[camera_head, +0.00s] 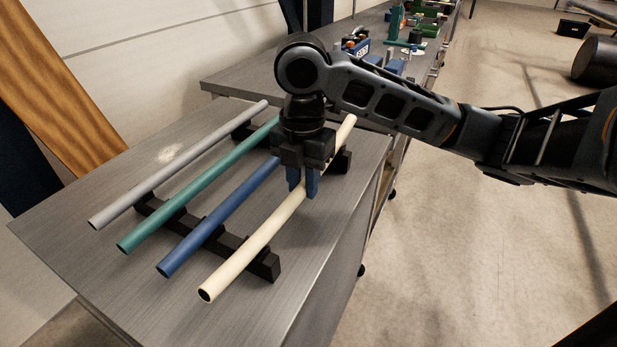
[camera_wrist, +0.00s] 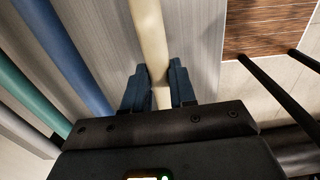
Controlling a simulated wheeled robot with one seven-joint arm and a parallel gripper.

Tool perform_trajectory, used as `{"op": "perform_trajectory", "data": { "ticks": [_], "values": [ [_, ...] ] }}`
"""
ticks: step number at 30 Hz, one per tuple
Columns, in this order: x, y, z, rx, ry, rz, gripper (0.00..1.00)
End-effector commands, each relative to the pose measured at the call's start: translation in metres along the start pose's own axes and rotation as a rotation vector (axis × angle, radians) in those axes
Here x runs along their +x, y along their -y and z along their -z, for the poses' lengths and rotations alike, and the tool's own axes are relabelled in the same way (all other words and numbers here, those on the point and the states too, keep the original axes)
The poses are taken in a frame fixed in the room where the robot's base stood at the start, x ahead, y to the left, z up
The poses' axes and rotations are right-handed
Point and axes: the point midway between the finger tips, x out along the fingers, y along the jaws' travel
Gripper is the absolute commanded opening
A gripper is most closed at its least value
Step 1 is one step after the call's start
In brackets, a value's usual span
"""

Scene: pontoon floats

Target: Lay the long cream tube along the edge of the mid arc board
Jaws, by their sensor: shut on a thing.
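The long cream tube (camera_head: 248,250) is the rightmost of the tubes lying across two black notched rests on a grey bench. My gripper (camera_head: 304,188) points down over it, with its blue fingers on either side of the tube near its middle. In the wrist view my gripper (camera_wrist: 160,90) is shut on the cream tube (camera_wrist: 150,40), which runs away between the fingers. The tube still appears to lie at the level of the rests; I cannot tell whether it is lifted. I cannot make out the mid arc board in either view.
Blue (camera_head: 215,222), green (camera_head: 190,195) and grey (camera_head: 175,167) tubes lie to the left, roughly parallel. The black front rest (camera_head: 262,264) is under them. A second bench (camera_head: 240,82) behind carries tools and small parts. Open floor (camera_head: 460,240) lies to the right.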

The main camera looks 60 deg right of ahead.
Motion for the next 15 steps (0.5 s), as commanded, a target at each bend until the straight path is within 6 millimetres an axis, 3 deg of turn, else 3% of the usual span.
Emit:
{"op": "perform_trajectory", "data": {
  "ticks": [15],
  "values": [
    [-0.020,0.000,0.000,0.000,0.000,-0.001,0.00]
  ]
}}
